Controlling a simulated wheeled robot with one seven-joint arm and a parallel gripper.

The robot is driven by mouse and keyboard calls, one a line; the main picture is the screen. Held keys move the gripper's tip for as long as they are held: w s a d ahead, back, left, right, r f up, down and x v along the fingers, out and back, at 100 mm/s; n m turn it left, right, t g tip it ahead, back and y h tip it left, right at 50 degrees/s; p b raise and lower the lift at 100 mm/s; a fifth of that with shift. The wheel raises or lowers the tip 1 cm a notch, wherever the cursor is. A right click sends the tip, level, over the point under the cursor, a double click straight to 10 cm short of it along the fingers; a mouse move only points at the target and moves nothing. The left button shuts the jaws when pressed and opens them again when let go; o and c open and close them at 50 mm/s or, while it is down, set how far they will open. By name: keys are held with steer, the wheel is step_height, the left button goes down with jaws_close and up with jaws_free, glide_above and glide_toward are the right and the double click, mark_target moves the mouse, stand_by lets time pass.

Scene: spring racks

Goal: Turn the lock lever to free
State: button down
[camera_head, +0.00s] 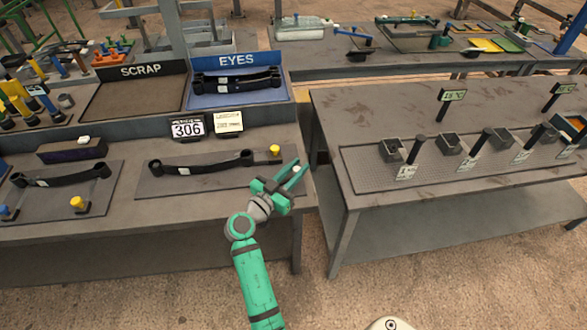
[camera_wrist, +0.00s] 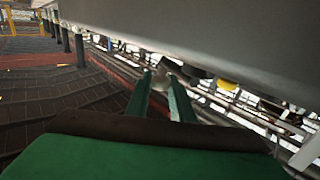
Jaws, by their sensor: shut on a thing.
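My gripper (camera_head: 292,174) is at the front right corner of the left table, beside its edge. In the wrist view the two green fingers (camera_wrist: 161,80) reach forward under a large grey surface (camera_wrist: 220,40). I cannot tell whether this piece is the lock lever; no lever is clearly recognisable. A black leaf spring (camera_head: 200,164) lies on a plate left of my gripper. A yellow knob (camera_head: 274,149) stands at that plate's right end, behind my gripper.
The blue EYES tray (camera_head: 240,97) and dark SCRAP tray (camera_head: 135,95) stand behind. A second leaf spring (camera_head: 62,178) lies at the left. A right table (camera_head: 400,95) holds several levers and cups. A floor gap separates the tables.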

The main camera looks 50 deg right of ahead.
steer(key=c, duration=1.5)
jaws_free()
steer(key=shift+c, duration=0.2)
steer(key=shift+a, duration=0.1)
steer(key=a, duration=0.7)
steer(key=s+a, duration=0.1)
steer(key=a, duration=0.2)
steer(key=shift+a, duration=0.35)
